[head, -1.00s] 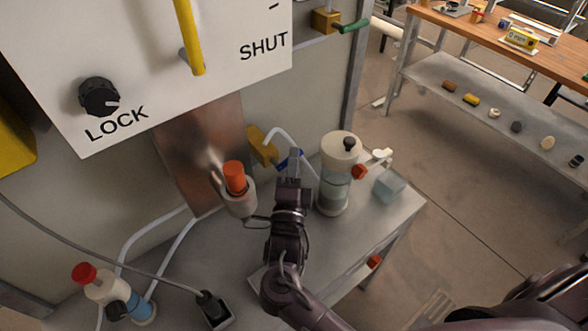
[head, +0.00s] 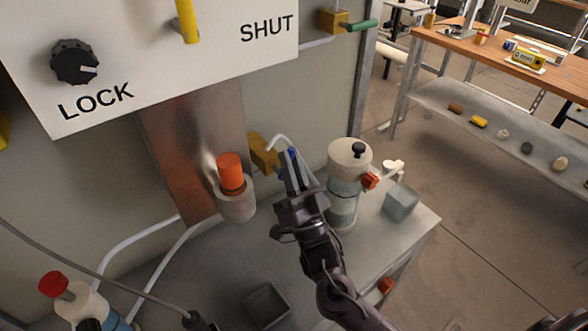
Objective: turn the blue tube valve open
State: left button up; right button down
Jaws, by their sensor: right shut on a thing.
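The blue tube valve handle (head: 291,154) shows only as a small blue piece at the fingertips of my right gripper (head: 291,172). It sits beside a yellow valve body (head: 264,153) on the wall, with a white tube (head: 279,138) curving by it. My right gripper is shut on the blue handle, and its fingers hide most of it. How far the handle is turned cannot be seen. My left gripper is not in view.
A clear canister (head: 344,205) with a pale lid stands close right of the gripper. A red-capped cylinder (head: 235,190) is close left. A green-handled valve (head: 362,25) is higher on the wall. A small grey tray (head: 267,305) lies on the metal table (head: 408,228).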

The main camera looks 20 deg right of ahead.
jog(key=shift+s+a+f+n+g+y+b, duration=0.15)
jog(key=shift+n+g+y, duration=0.4)
jog(key=shift+n+y, duration=1.05)
jog(key=shift+a+r+n+g+y+b, duration=0.15)
jog(key=shift+n+g+y, duration=0.35)
jog(key=shift+n+y, duration=1.1)
jog(key=shift+s+a+f+n+g+y, duration=0.15)
jog(key=shift+n+g+y, duration=0.4)
jog(key=shift+n+y, duration=1.05)
jog(key=shift+w+a+n, duration=0.1)
jog(key=shift+n, duration=0.3)
jog(key=c, duration=1.4)
grip_release()
jog(key=shift+r, duration=0.2)
jog(key=b+v, duration=0.2)
jog(key=v, duration=0.6)
